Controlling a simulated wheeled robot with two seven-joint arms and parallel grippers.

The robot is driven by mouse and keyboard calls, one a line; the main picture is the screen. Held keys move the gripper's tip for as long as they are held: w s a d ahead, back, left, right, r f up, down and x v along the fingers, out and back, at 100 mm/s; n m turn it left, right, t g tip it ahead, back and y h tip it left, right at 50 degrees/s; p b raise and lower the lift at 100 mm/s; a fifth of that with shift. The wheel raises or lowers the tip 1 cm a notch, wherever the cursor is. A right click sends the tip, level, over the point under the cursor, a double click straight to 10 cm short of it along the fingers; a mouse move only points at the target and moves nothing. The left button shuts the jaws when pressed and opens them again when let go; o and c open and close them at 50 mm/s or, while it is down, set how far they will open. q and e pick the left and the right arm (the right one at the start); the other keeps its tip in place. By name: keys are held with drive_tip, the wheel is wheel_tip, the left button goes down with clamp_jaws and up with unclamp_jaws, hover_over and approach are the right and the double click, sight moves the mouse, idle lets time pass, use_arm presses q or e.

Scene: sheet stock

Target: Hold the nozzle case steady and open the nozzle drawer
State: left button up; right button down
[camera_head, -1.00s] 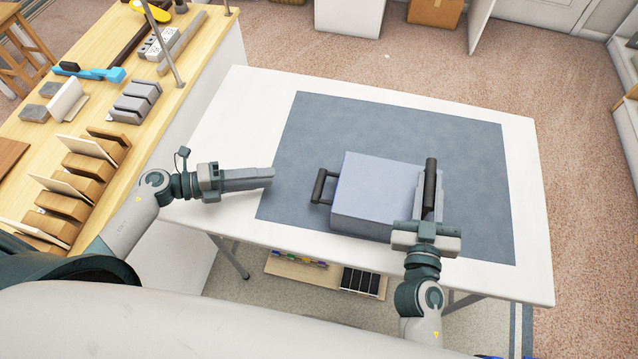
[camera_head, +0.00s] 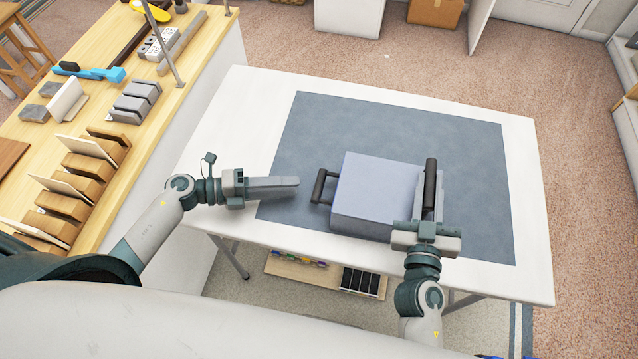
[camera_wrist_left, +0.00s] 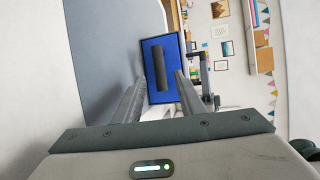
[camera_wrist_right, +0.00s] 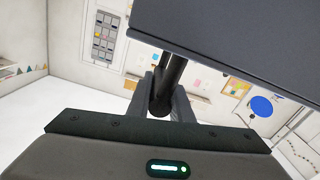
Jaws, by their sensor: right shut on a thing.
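The nozzle case (camera_head: 375,195), a pale blue-grey box, sits on the dark mat. A black handle (camera_head: 322,187) sticks out from its left side; in the left wrist view this handle (camera_wrist_left: 159,68) stands out from a blue drawer front (camera_wrist_left: 150,45). The drawer looks closed. A second black bar handle (camera_head: 430,178) is on the case's right side. My right gripper (camera_head: 426,205) is shut on that bar, which shows between its fingers in the right wrist view (camera_wrist_right: 166,85). My left gripper (camera_head: 297,182) is open and empty, left of the drawer handle, apart from it and pointing at it.
The grey-blue mat (camera_head: 330,120) lies on a white table (camera_head: 525,200) with free room around the case. A wooden bench (camera_head: 190,75) with racks, blocks and a blue tool stands at the left. A low shelf (camera_head: 325,273) with small items is below the table's front edge.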

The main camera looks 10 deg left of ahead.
sight(319, 186)
use_arm(q)
drive_tip(key=x, duration=0.8)
drive_tip(key=shift+w+d+f, duration=0.1)
drive_tip(key=shift+w+d, duration=0.05)
drive_tip(key=shift+d, duration=0.1)
drive_tip(key=shift+a, duration=0.1)
clamp_jaws()
